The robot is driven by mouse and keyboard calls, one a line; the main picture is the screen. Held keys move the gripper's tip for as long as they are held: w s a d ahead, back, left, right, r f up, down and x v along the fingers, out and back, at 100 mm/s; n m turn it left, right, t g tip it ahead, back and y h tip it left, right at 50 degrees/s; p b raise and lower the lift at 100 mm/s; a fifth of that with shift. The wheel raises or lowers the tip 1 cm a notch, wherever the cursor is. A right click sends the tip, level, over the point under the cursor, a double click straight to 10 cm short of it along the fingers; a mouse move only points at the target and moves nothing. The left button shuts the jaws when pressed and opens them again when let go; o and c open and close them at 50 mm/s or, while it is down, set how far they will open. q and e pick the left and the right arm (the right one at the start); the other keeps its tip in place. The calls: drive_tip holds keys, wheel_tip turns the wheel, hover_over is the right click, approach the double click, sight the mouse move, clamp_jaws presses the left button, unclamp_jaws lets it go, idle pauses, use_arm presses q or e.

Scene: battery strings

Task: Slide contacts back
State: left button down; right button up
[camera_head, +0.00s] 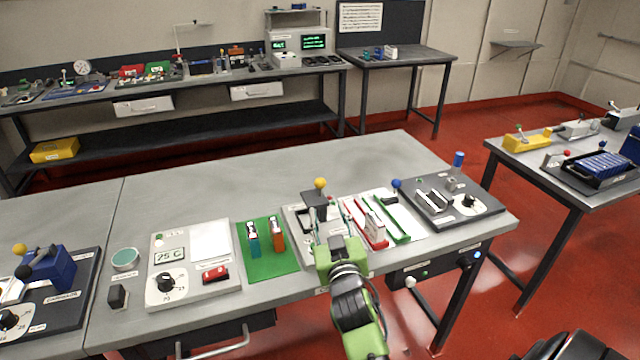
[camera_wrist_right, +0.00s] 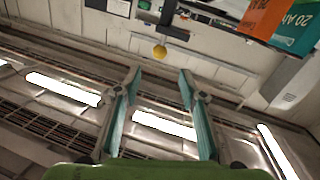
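A dark upright fitting (camera_head: 316,200) with a yellow ball knob (camera_head: 320,183) stands on a pale station near the table's front. The yellow knob also shows in the right wrist view (camera_wrist_right: 160,52), beyond the fingertips. I cannot tell which parts are the contacts. My right gripper (camera_head: 335,238) is at the station's front edge, just in front of this fitting. In the right wrist view its two teal-padded fingers (camera_wrist_right: 158,85) are apart with nothing held between them. It partly hides the station. My left gripper is out of view.
A teal battery (camera_head: 253,238) and an orange battery (camera_head: 278,234) stand on a green mat (camera_head: 262,268) to the left. The table behind is clear.

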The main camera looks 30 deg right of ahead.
sight(322, 187)
drive_tip(key=p+x, duration=0.2)
drive_tip(key=x, duration=1.1)
drive_tip(key=shift+w+d, duration=0.1)
drive_tip(key=shift+w, duration=0.05)
clamp_jaws()
